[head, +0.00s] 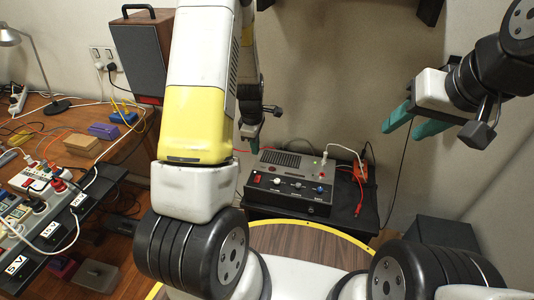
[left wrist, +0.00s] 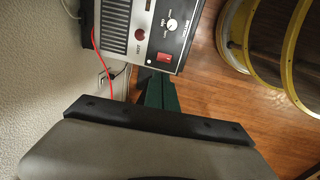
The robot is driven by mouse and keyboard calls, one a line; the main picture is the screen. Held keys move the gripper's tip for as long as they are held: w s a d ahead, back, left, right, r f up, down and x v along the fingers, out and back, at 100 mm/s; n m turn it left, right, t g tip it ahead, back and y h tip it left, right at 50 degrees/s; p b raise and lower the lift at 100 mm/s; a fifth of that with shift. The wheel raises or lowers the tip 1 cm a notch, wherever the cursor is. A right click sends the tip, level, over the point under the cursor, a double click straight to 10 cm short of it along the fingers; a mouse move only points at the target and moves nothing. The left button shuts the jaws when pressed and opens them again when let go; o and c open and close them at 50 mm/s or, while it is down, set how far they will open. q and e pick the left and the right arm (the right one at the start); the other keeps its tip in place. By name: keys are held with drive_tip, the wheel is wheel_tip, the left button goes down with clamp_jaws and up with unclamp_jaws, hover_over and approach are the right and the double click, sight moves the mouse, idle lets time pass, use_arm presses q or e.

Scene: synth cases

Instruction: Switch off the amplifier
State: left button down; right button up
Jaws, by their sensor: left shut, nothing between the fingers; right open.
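The amplifier (head: 308,162) is a grey and black box with a slotted top, standing on a dark stand. Its front panel has a red rocker switch (head: 257,178) at the left end and several knobs. In the left wrist view the amplifier (left wrist: 121,18) fills the top, with its red switch (left wrist: 163,57) near the panel's corner. My left gripper (head: 254,146) is shut and empty above and behind the switch end of the amplifier. Its green fingers (left wrist: 157,90) show just below the switch in the wrist view. My right gripper (head: 389,136) is open and empty, high to the right of the amplifier.
A red cable and a white cable run by the amplifier, near an orange box (head: 366,170). A wooden desk (head: 70,120) on the left carries a lamp (head: 25,40), a speaker (head: 142,52) and power strips. Walls stand close behind and right.

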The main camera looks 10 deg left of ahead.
sight(258, 178)
use_arm(q)
drive_tip(key=shift+f, duration=0.1)
drive_tip(key=f, duration=0.4)
drive_tip(key=w+f, duration=0.1)
drive_tip(key=f, duration=0.8)
drive_tip(key=shift+w+f, duration=0.3)
drive_tip(key=shift+f, duration=0.1)
drive_tip(key=shift+w+f, duration=0.1)
drive_tip(key=shift+f, duration=0.2)
drive_tip(key=shift+s, duration=0.25)
